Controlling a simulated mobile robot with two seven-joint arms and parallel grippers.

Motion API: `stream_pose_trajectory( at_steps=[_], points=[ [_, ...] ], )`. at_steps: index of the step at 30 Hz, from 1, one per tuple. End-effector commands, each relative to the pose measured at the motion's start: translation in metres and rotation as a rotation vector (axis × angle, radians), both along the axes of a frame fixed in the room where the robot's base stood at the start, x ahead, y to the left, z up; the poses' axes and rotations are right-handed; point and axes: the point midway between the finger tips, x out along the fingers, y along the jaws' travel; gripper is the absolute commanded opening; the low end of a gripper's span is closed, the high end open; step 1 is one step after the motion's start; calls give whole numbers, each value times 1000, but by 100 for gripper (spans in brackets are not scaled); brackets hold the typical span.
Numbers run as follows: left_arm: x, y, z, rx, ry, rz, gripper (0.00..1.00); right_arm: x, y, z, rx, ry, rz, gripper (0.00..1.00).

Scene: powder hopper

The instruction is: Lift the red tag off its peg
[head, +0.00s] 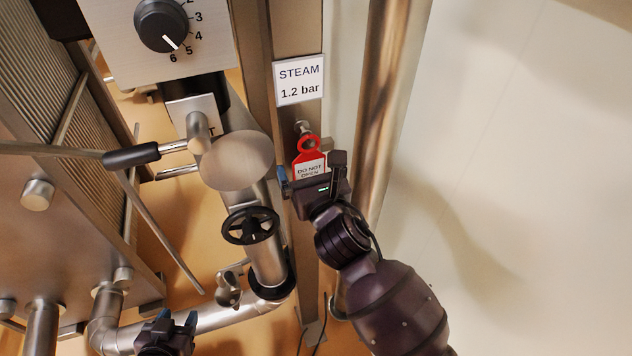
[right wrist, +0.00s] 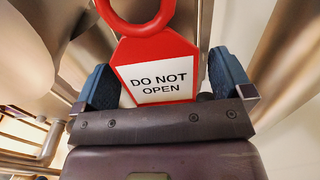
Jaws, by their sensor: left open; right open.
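The red tag (head: 311,155) hangs by its ring from a metal peg (head: 302,128) on the upright post, below the steam sign. It has a white label reading "DO NOT OPEN". In the right wrist view the tag (right wrist: 158,66) stands between the blue fingers, with gaps on both sides. My right gripper (head: 313,178) is open around the tag's lower part, which it partly hides in the head view. My left gripper (head: 172,324) is open at the bottom left of the head view, apart from the tag.
A black valve handwheel (head: 250,226) and steel pipe (head: 266,258) stand left of the post. A lever with a black grip (head: 131,157) juts out at left. A vertical pipe (head: 385,100) runs right of the tag. The pale wall at right is clear.

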Motion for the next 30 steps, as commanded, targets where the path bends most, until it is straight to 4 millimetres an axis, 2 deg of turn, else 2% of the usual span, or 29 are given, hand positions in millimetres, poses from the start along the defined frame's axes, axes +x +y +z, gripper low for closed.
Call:
stream_pose_trajectory(
  at_steps=[6,15,17,26,30],
  points=[
    [0,0,0,0,0,0,50,13,4,0,1,0,0,98],
    [0,0,0,0,1,0,50,14,5,0,1,1,0,98],
    [0,0,0,0,1,0,50,14,5,0,1,1,0,90],
    [0,0,0,0,2,0,50,14,5,0,1,1,0,44],
    [0,0,0,0,2,0,50,14,5,1,1,0,0,44]
  ],
)
